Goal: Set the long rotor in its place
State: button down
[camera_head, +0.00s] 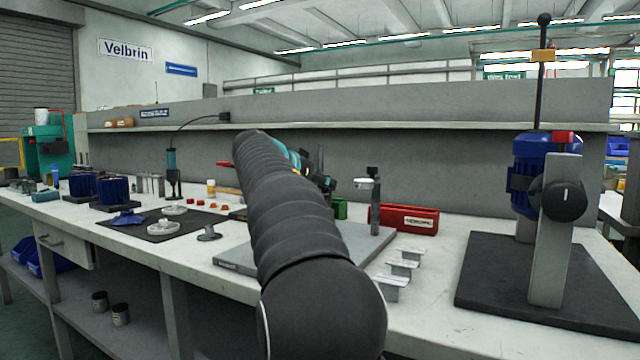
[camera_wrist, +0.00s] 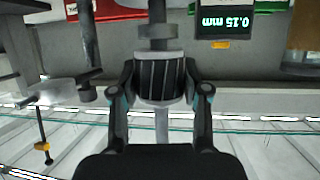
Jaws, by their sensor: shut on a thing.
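In the wrist view, my gripper (camera_wrist: 162,95) is shut on a rotor (camera_wrist: 160,80), a dark ribbed cylinder with pale end bands and a grey shaft running up and down the picture. The shaft's far end runs out at the top edge. In the head view my arm hides the rotor and most of the gripper. The arm reaches over a grey plate (camera_head: 232,262) on the bench, which carries a post with a small gauge head (camera_head: 366,183). I cannot tell which spot is the rotor's place, nor whether the rotor touches anything.
Small metal rests (camera_head: 405,262) stand right of the plate, before a red box (camera_head: 408,219). A display reading 0.15 mm (camera_wrist: 226,22) shows inverted. Loose parts lie on the left mat (camera_head: 150,232).

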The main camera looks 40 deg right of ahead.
jog(key=shift+f+b, duration=2.2)
jog(key=shift+b, duration=0.1)
dwell(1.0)
jog(key=shift+r, duration=0.1)
jog(key=c, duration=0.7)
grip_release()
jog(key=o, duration=0.5)
jog(key=shift+c, duration=0.2)
jog(key=shift+r+p, duration=2.1)
jog(key=shift+r, duration=0.35)
